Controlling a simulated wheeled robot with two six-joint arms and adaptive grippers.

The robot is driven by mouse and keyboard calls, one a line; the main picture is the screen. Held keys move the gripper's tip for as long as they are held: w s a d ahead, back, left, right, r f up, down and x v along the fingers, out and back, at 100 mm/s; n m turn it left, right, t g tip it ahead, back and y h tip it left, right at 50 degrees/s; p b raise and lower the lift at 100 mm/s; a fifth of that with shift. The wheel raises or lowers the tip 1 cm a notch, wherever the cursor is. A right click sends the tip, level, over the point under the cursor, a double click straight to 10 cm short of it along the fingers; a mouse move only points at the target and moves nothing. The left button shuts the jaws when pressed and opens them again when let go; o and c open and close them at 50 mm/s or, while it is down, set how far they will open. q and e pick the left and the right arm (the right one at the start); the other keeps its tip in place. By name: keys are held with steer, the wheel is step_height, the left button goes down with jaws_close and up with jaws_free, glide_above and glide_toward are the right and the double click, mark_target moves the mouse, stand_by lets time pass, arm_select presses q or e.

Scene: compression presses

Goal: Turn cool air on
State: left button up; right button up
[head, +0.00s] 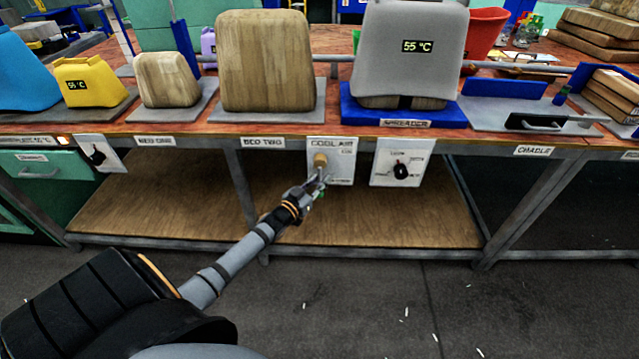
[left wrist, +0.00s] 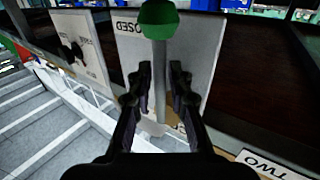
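The white COOL AIR panel (head: 345,150) hangs from the bench's front edge, with a brass hub (head: 320,160) on it. In the left wrist view, a grey lever (left wrist: 160,75) with a green end knob (left wrist: 158,18) stands out in front of the panel (left wrist: 198,62), which bears the upside-down word CLOSED. My left gripper (head: 317,188) is at the lever below the hub. In the left wrist view its fingers (left wrist: 161,82) are drawn in close on both sides of the lever's shaft, below the green knob in that picture. My right gripper is not in view.
A second white panel with a black dial (head: 401,171) is just right of the COOL AIR panel. Another black-knob panel (head: 98,153) hangs at the left. The bench top above carries a grey press (head: 410,60) reading 55 °C and wooden blocks (head: 265,62). A low shelf (head: 170,210) lies beneath.

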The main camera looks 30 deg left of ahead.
arm_select(q)
jaws_close()
